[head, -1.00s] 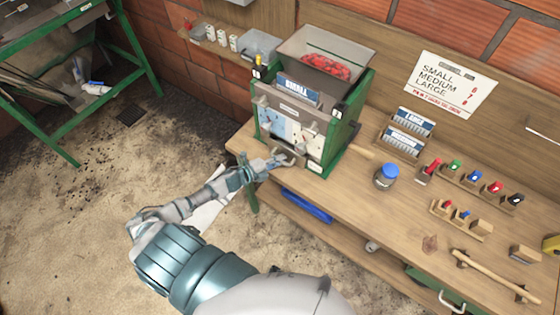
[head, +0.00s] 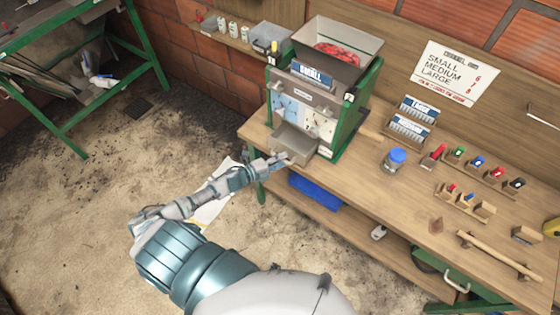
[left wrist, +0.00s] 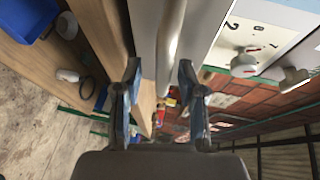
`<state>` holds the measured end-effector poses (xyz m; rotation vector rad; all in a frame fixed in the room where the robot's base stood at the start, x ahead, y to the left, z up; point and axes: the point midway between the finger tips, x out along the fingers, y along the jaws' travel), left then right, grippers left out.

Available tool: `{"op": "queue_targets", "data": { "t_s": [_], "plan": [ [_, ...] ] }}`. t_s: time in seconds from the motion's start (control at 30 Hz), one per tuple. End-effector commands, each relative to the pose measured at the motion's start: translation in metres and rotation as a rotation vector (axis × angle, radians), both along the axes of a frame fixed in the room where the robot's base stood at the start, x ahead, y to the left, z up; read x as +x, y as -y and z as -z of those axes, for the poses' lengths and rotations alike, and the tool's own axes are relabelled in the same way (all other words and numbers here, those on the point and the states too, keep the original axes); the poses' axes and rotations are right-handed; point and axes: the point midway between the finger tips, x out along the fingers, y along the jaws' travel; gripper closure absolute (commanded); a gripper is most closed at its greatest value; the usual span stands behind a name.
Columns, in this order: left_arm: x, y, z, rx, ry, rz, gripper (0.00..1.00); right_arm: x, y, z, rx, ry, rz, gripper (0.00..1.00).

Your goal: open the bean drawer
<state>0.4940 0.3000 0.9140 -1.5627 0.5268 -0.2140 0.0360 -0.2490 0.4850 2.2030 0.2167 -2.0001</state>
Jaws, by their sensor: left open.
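The pulper (head: 318,95) is a green-sided machine on the bench with a hopper of red cherries on top. Its grey bean drawer (head: 294,141) sticks out of the lower front, and its open top shows. My left gripper (head: 280,160) is at the drawer's front. In the left wrist view, the fingers of my left gripper (left wrist: 160,85) are apart, on either side of a grey bar handle (left wrist: 172,40). Whether they touch the bar is not clear. My right gripper is not in view.
The wooden bench (head: 350,190) carries a blue-lidded jar (head: 394,160), coloured pegs in holders and a wooden-handled bar. A blue bin (head: 314,191) is on the shelf below. A green table (head: 85,60) stands at far left, with open sandy floor between.

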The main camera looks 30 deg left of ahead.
Motion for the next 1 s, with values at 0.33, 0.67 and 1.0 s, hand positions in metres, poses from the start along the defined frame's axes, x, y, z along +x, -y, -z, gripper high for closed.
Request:
{"op": "queue_targets", "data": {
  "t_s": [0.33,0.67,1.0],
  "plan": [
    [-0.043,-0.020,-0.007,0.000,-0.004,0.000,0.60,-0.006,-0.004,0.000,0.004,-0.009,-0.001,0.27],
    [-0.094,-0.043,-0.019,0.004,-0.002,0.001,0.60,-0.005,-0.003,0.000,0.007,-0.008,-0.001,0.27],
    [-0.105,-0.050,-0.022,0.003,0.000,0.002,0.60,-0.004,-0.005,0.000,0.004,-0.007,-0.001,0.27]
  ]
}}
